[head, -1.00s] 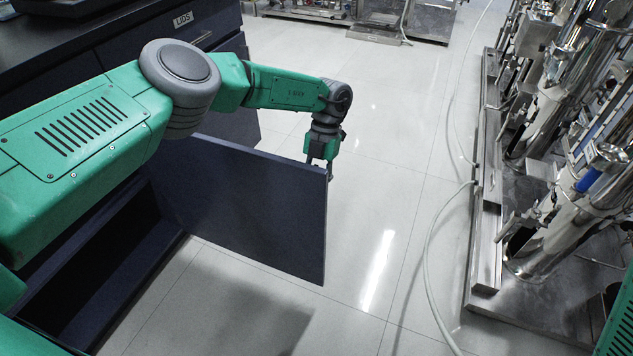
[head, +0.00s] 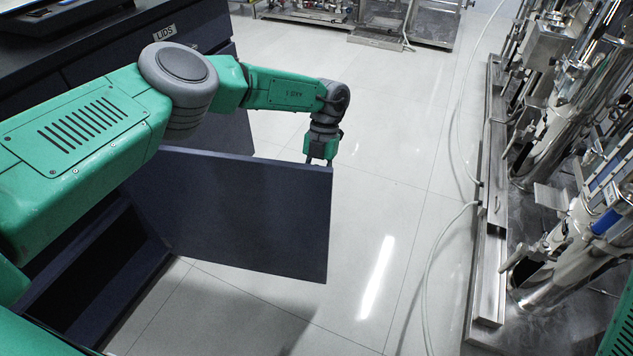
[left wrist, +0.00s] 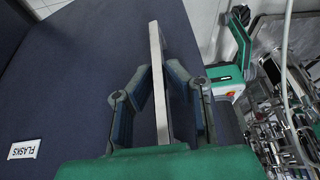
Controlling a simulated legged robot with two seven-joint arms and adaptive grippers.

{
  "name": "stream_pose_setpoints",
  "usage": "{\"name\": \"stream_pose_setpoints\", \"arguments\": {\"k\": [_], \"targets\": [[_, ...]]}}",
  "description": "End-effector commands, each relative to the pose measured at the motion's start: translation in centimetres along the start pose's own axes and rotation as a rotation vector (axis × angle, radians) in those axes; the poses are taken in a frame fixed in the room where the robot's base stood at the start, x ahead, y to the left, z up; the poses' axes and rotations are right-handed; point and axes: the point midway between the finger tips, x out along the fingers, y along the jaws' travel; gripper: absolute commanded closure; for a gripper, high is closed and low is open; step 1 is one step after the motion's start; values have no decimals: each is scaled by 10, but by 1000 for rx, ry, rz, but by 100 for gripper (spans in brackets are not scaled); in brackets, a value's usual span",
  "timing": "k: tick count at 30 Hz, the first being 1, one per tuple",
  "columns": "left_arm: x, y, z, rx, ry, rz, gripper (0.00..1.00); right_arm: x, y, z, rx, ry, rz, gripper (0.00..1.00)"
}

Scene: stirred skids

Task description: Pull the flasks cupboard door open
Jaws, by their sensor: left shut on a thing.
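The flasks cupboard door (head: 250,215) is a dark blue panel standing wide open, its inner face towards me in the head view. Its outer face (left wrist: 75,85) fills much of the left wrist view and bears a white "FLASKS" label (left wrist: 24,149). A pale metal handle (left wrist: 157,85) stands off that face. My left gripper (head: 321,160) is at the far side of the door near its free edge; in the left wrist view it (left wrist: 160,95) is shut on the handle. Its fingertips are hidden behind the door in the head view. My right gripper is out of view.
The dark cupboard interior (head: 85,275) shows at lower left, under a black worktop (head: 50,45). A "LIDS" label (head: 165,33) marks a neighbouring front. Steel vessels on a skid (head: 490,260) stand at right. A pale hose (head: 440,240) lies on the otherwise clear floor.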

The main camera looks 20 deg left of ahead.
Motion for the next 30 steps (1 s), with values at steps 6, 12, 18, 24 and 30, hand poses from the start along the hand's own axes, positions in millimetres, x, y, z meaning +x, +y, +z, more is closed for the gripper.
{"name": "stream_pose_setpoints", "arguments": {"k": [6, 12, 18, 24, 30], "targets": [[1, -1, 0, 3, -1, -1, 70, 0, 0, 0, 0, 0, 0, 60], [0, 0, 0, 1, -2, 0, 70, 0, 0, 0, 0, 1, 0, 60], [-20, 0, 1, -1, -5, 0, 70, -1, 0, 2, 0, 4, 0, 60], [-64, -2, 2, 0, -5, -1, 70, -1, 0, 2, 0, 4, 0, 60], [-101, -2, 3, 1, -3, -1, 70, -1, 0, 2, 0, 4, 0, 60]]}}
